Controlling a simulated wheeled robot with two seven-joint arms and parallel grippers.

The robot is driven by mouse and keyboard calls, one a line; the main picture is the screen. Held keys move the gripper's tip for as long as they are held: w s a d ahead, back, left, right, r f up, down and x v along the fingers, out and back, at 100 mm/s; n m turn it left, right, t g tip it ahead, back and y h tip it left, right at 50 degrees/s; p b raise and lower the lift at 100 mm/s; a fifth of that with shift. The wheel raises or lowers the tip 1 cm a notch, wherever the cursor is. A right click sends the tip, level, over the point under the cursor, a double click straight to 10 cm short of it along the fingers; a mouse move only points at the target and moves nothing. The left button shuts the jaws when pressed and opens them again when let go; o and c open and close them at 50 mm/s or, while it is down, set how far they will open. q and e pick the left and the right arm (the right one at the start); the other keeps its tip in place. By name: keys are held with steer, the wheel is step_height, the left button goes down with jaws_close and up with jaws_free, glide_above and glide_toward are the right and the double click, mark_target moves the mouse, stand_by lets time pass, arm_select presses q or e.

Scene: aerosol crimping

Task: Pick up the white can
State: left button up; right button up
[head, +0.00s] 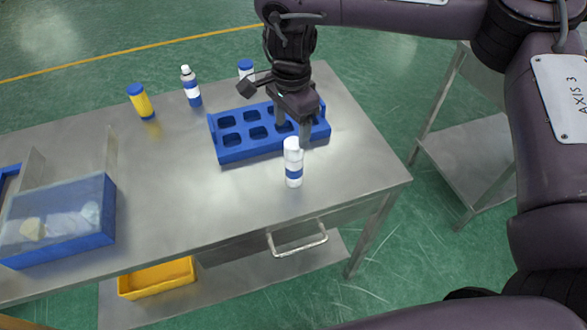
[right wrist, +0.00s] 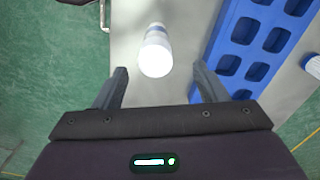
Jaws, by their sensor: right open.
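A white can (head: 293,165) with a blue band stands upright on the metal table, in front of the blue rack. My right gripper (head: 293,127) is open and empty, coming down from above just behind the can and over the rack's right end. In the right wrist view the can (right wrist: 155,52) lies ahead of the two open fingers (right wrist: 160,74), roughly centred between them. I see no contact between fingers and can. My left gripper is not in view.
The blue rack (head: 233,153) has several empty-looking holes. Behind it stand a yellow can (head: 141,103), a white-and-blue can (head: 191,88) and a partly hidden blue-capped can (head: 246,67). A blue bin (head: 62,246) is at left. The table front is clear around the can.

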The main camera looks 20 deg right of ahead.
mark_target(295, 142)
steer(key=shift+f, duration=0.95)
steer(key=f, duration=0.1)
steer(key=f+p, duration=0.2)
steer(key=f, duration=0.1)
steer(key=shift+s+d+f, duration=0.1)
steer(key=shift+s+d, duration=0.2)
steer(key=shift+s, duration=0.05)
steer(key=shift+w+f+p, duration=0.1)
steer(key=shift+f+p, duration=0.2)
steer(key=shift+f, duration=0.45)
steer(key=c, duration=1.3)
steer(key=shift+c, duration=0.7)
steer(key=shift+r, duration=0.15)
